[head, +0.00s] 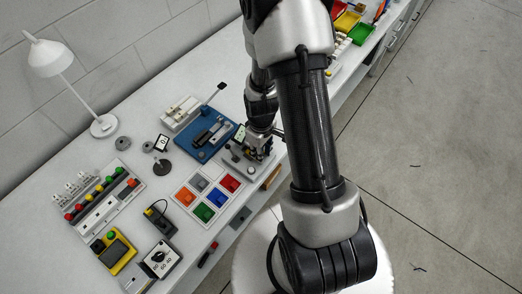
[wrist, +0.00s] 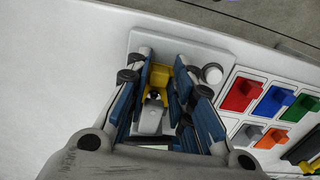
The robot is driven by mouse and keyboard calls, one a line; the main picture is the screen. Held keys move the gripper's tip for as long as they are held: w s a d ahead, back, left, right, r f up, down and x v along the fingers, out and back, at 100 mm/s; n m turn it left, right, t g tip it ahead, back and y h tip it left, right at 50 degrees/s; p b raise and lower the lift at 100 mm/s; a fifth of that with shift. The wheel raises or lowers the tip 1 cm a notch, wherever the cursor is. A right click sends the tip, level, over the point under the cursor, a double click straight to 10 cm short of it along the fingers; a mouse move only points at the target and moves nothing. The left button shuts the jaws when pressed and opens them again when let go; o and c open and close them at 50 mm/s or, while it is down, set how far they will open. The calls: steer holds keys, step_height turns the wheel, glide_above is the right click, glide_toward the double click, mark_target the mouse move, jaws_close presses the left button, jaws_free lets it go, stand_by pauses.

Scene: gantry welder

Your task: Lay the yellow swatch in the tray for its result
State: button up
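The yellow swatch (wrist: 160,76) shows in the wrist view between my gripper's blue-padded fingers, partly covered by them. A grey piece with a dark round spot (wrist: 150,119) sits in front of it. In the head view my gripper (head: 262,150) is over the same plate (head: 238,165), hiding the swatch.
A white swatch board (head: 188,182) lies beside the plate, with red, blue, green, orange and grey swatches. A blue fixture (head: 205,137) is behind. A black device (head: 160,216), a dial box (head: 159,258) and a lamp (head: 62,65) stand farther left.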

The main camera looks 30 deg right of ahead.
steer(key=shift+c, duration=0.4)
jaws_close()
steer(key=shift+s, duration=0.1)
steer(key=s+d, duration=0.2)
steer(key=s, duration=0.4)
steer(key=shift+s+d+r, duration=0.15)
steer(key=shift+s+d, duration=0.1)
steer(key=shift+s, duration=0.05)
stand_by(0.4)
step_height(320, 180, up, 7)
steer(key=p, duration=0.4)
steer(key=shift+f+p, duration=0.2)
steer(key=shift+p, duration=0.1)
stand_by(0.5)
